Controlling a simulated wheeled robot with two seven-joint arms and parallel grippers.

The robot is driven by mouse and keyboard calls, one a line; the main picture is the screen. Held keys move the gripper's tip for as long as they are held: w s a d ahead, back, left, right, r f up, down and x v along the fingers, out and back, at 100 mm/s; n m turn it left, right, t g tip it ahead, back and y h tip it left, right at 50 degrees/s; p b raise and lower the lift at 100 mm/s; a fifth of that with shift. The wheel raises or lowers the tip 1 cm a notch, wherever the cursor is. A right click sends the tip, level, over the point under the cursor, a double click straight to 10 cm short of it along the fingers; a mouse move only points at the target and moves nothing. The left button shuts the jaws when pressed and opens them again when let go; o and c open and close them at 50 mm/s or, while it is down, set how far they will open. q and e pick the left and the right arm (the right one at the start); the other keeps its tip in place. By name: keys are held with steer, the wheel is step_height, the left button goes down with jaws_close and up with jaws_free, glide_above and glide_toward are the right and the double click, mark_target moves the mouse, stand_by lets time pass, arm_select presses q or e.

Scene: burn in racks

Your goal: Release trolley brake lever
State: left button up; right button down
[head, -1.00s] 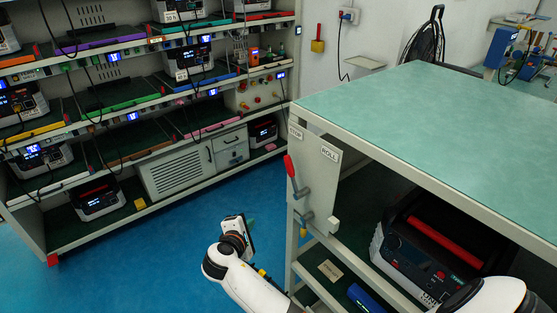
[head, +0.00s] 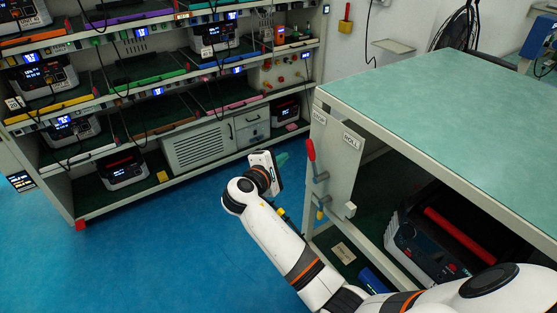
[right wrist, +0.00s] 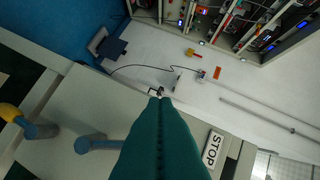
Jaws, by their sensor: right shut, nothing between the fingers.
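The trolley (head: 440,112) has a green top and stands at the right of the head view. On its end panel, the brake lever (head: 311,150) has a red grip pointing up, beside the STOP label (head: 319,117) and left of the ROLL label (head: 351,142). My right gripper (head: 283,159) is just left of the lever, with a gap showing between them in the picture. In the right wrist view its teal fingers (right wrist: 160,103) are together and empty, near the STOP label (right wrist: 212,148). The red grip cannot be made out there. My left gripper is out of view.
A rack (head: 160,118) with several instruments stands at the back left. The blue floor (head: 150,240) between rack and trolley is clear. A grey stub (head: 349,210) sticks out of the end panel. A black-and-red device (head: 445,235) sits inside the trolley.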

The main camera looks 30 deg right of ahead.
steer(key=d+p, duration=0.1)
steer(key=d, duration=0.1)
steer(key=d+p, duration=0.2)
steer(key=d, duration=0.1)
steer(key=shift+s+d+r+p, duration=0.2)
steer(key=shift+s+d+p, duration=0.1)
steer(key=shift+s, duration=0.1)
steer(key=shift+s+r+m+b, duration=0.15)
steer(key=shift+m+b, duration=0.15)
steer(key=shift+b, duration=0.15)
